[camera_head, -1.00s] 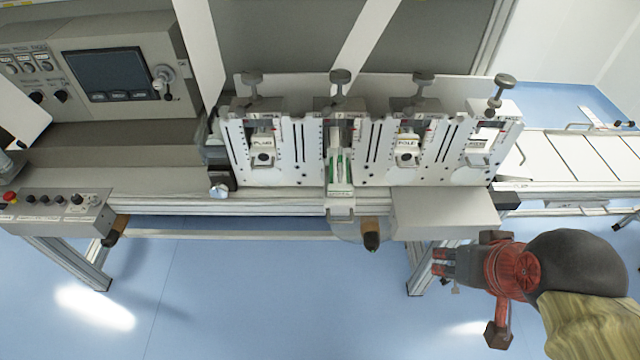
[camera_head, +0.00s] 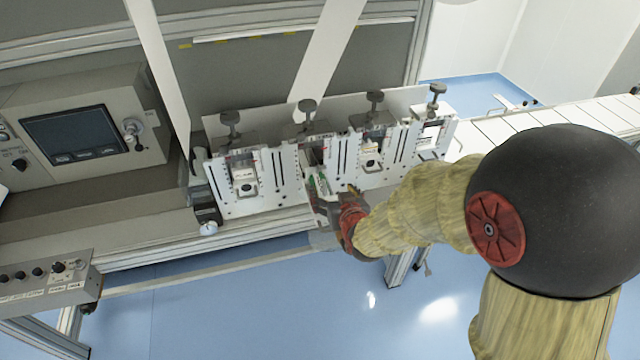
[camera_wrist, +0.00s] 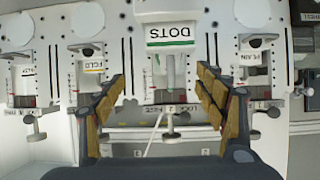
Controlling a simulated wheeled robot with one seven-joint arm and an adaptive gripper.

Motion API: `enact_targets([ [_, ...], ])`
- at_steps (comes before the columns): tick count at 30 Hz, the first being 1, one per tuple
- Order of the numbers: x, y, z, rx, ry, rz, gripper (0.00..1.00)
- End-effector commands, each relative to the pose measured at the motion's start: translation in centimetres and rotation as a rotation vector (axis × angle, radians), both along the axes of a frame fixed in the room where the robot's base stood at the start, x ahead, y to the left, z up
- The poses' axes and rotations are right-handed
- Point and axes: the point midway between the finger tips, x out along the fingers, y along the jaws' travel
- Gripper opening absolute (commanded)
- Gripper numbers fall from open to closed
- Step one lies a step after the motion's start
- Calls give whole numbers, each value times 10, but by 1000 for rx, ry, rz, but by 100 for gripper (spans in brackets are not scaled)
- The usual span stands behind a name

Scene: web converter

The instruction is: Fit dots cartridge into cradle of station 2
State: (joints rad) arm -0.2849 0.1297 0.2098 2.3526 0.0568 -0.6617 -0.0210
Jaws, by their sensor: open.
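The dots cartridge (camera_wrist: 170,36), white with a green stripe and a DOTS label, shows at the top middle of the wrist view. It looks nearer than its neighbours and sits in line with the second slot, station 2 (camera_head: 313,150); how deep it sits cannot be told. In the head view only a green and white sliver of the cartridge (camera_head: 322,184) shows beside my gripper (camera_head: 332,204). In the wrist view my gripper (camera_wrist: 160,84) is open and empty, one finger on each side of the middle slot. The fingers show no contact with the cartridge.
Plain (camera_head: 244,176) and fold (camera_head: 370,154) cartridges sit in neighbouring stations. Knobs (camera_head: 307,107) stand above the stations; one knob (camera_wrist: 170,132) is between my fingers in the wrist view. A control screen (camera_head: 78,133) is at left. The floor in front is clear.

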Motion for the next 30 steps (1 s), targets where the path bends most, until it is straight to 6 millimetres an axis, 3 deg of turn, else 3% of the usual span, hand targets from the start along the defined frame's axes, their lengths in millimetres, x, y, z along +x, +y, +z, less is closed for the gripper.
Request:
enact_targets([
  [6, 8, 16, -12, 9, -58, 19, 71],
  [20, 36, 25, -27, 11, -66, 20, 71],
  [30, 67, 34, -46, 11, -66, 20, 71],
])
